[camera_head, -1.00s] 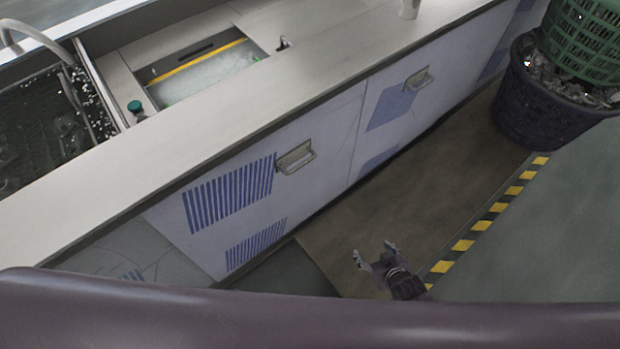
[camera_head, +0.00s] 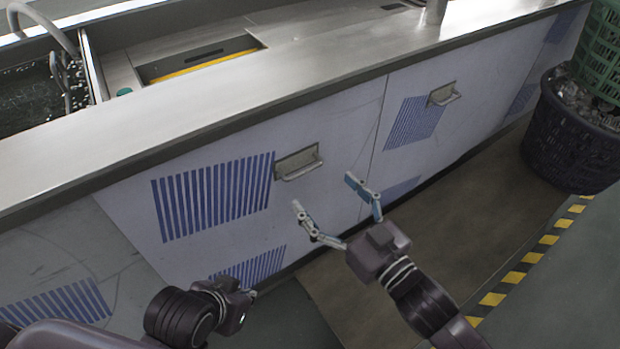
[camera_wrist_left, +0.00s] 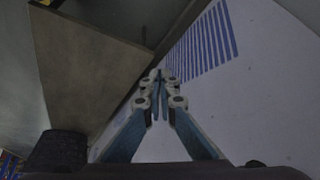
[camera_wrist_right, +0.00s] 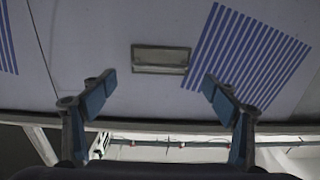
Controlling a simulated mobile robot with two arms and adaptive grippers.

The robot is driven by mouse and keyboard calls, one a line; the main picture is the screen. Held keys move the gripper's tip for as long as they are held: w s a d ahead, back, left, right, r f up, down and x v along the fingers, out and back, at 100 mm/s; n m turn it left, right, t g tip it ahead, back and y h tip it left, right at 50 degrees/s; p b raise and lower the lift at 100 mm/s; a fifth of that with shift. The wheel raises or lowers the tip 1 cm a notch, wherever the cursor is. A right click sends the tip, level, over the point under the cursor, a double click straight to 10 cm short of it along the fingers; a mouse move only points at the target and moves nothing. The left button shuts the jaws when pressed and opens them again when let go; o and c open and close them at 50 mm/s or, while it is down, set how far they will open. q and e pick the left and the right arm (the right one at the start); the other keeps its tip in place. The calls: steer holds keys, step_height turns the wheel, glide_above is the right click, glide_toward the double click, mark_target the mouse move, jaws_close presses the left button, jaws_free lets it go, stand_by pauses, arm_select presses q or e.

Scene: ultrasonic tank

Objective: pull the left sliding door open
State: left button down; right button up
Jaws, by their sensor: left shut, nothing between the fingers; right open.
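The left sliding door (camera_head: 235,160) is a pale panel with blue striped vents, under the long counter. Its metal pull handle (camera_head: 299,163) is near its upper right corner. The door looks closed, with a thin seam to the right-hand door. My right gripper (camera_head: 324,192) is open and empty, just below and in front of that handle. In the right wrist view the handle (camera_wrist_right: 160,58) appears between and beyond the spread fingertips, apart from them. My left gripper (camera_head: 248,294) is shut and empty, low by the door's lower vent; its closed fingertips (camera_wrist_left: 158,76) show in the left wrist view.
The right-hand door (camera_head: 440,120) has its own handle (camera_head: 445,94). A dark basket (camera_head: 575,140) holding shiny pieces stands on the floor at right, with a green crate (camera_head: 603,50) above it. The counter edge (camera_head: 200,137) overhangs the doors. Yellow-black floor tape (camera_head: 518,270) runs at right.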

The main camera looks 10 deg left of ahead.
mark_target(307, 172)
steer(key=b+x, duration=0.1)
steer(key=x, duration=0.6)
steer(key=shift+w+a, duration=0.25)
steer(key=shift+a, duration=0.05)
arm_select(q)
steer(key=w+d+r+t+h, duration=0.1)
steer(key=w+d+r+t, duration=0.1)
steer(key=w, duration=0.5)
step_height(307, 172, up, 2)
steer(key=shift+w+d+r+t, duration=0.1)
steer(key=shift+w+d+t, duration=0.1)
steer(key=shift+t, duration=0.7)
arm_select(e)
steer(key=c, duration=1.4)
arm_select(q)
steer(key=shift+s, duration=0.1)
